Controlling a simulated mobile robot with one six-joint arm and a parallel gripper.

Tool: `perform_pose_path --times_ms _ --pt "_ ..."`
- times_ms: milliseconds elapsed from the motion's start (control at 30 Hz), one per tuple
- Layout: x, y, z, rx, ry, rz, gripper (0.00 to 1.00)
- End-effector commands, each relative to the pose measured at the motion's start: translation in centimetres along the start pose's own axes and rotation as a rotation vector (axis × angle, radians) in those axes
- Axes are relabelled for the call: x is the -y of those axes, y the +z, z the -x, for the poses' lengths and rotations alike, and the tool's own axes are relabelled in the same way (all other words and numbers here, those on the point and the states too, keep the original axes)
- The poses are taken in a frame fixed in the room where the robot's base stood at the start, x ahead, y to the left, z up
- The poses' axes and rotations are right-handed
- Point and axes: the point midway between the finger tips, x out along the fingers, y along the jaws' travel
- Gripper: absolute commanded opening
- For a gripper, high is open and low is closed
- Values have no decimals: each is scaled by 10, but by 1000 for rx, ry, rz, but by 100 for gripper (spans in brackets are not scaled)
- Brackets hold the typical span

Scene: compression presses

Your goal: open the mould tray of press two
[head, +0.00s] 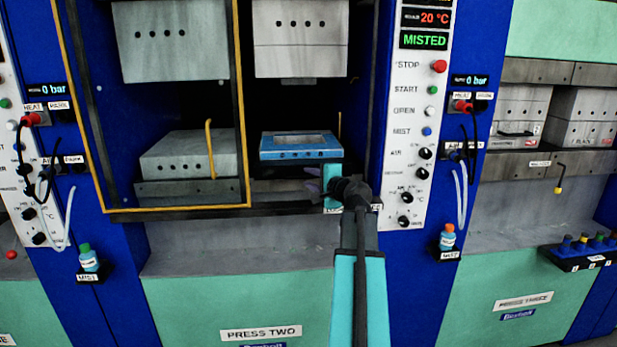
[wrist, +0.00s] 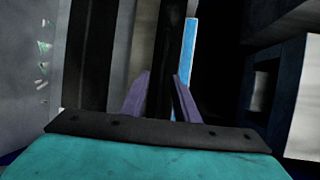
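Press two stands in the middle of the head view, with its name label (head: 261,334) on the green front. Its mould tray (head: 300,147), a blue frame around a grey recess, sits between the press plates at the right. My gripper (head: 312,188) is just below and in front of the tray, its purple fingers partly hidden by my wrist. In the wrist view my gripper (wrist: 159,76) shows two fingers apart, with a dark bar between or behind them; contact cannot be told. A blue strip, likely the tray edge (wrist: 190,60), runs beside the right finger.
A control panel (head: 410,120) with buttons and knobs is close to the right of my arm. A yellow-framed guard (head: 245,100) stands left of the tray. Mist bottles (head: 447,238) stand on small shelves at both sides. The upper mould block (head: 300,45) hangs above the tray.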

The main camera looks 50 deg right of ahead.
Motion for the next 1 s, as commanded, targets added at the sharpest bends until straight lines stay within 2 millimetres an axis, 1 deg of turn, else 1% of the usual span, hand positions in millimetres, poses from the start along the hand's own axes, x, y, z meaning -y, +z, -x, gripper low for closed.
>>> perform_pose_path --times_ms 33,200,567,700,733,1000 --pt "1 0 -6 1 0 0 28" --pt "1 0 -14 -1 -1 0 28" --pt "0 -1 -16 -1 -1 0 28" --pt "0 -1 -16 -2 -1 0 4" --pt "0 -1 -16 -2 -1 0 0" --pt "0 -1 -15 -2 -1 0 0"
